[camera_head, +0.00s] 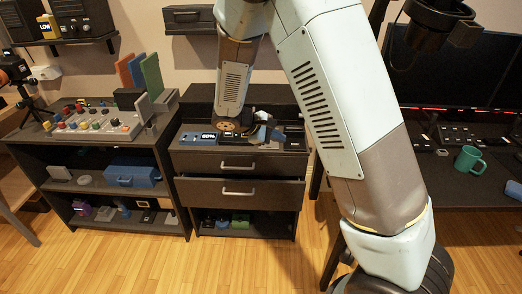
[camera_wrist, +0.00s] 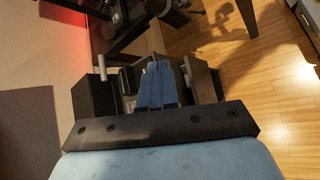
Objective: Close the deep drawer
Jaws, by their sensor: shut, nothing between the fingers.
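In the head view, a dark cabinet (camera_head: 185,143) stands in the middle with two handled drawers. The lower, deeper drawer (camera_head: 275,195) sticks out past the upper drawer (camera_head: 275,163), with a dark gap above its front. My gripper (camera_head: 262,133) is over the cabinet top, above the drawers, and partly hard to make out against the things there. In the wrist view, my blue gripper fingers (camera_wrist: 157,84) are together with nothing between them. The dark cabinet parts lie beyond and around them, seen sideways. I cannot tell whether the fingers touch anything.
A left shelf (camera_head: 100,190) carries a button panel (camera_head: 95,122) and books. A desk at right holds monitors and a green mug (camera_head: 469,159). Small items lie on the cabinet's bottom shelf. The wooden floor (camera_head: 150,265) in front is clear.

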